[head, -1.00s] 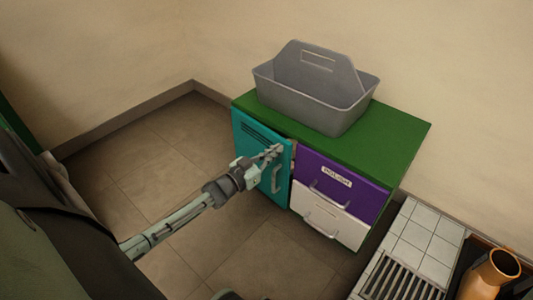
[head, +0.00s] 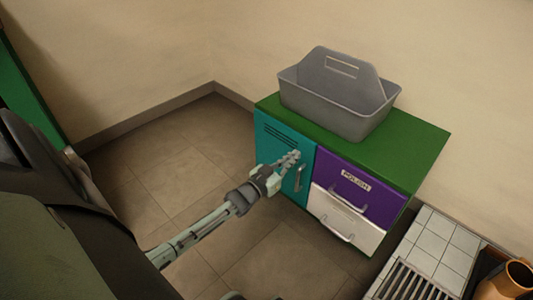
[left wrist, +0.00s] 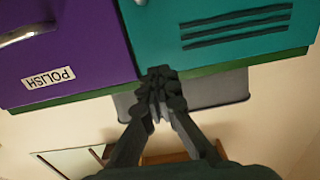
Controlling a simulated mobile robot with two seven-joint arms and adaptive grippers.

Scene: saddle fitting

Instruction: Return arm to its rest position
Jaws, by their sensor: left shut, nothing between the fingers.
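My left gripper (head: 290,160) is shut and empty, in front of the teal door (head: 270,143) of the cabinet, beside the door's grey handle (head: 299,178). I cannot tell whether the fingertips touch the door. The door looks flush with the cabinet front. In the left wrist view the shut fingers (left wrist: 158,80) show in front of the teal door (left wrist: 215,35) and the purple drawer (left wrist: 65,45), which appear upside down. My right gripper is not in view.
The green cabinet top (head: 415,140) carries a grey caddy (head: 340,100). The purple POLISH drawer (head: 375,203) and the white drawer (head: 340,222) look shut. A tiled counter with a grate (head: 430,245) and an orange jug (head: 508,283) stand at lower right. The floor (head: 160,165) left of the cabinet is clear.

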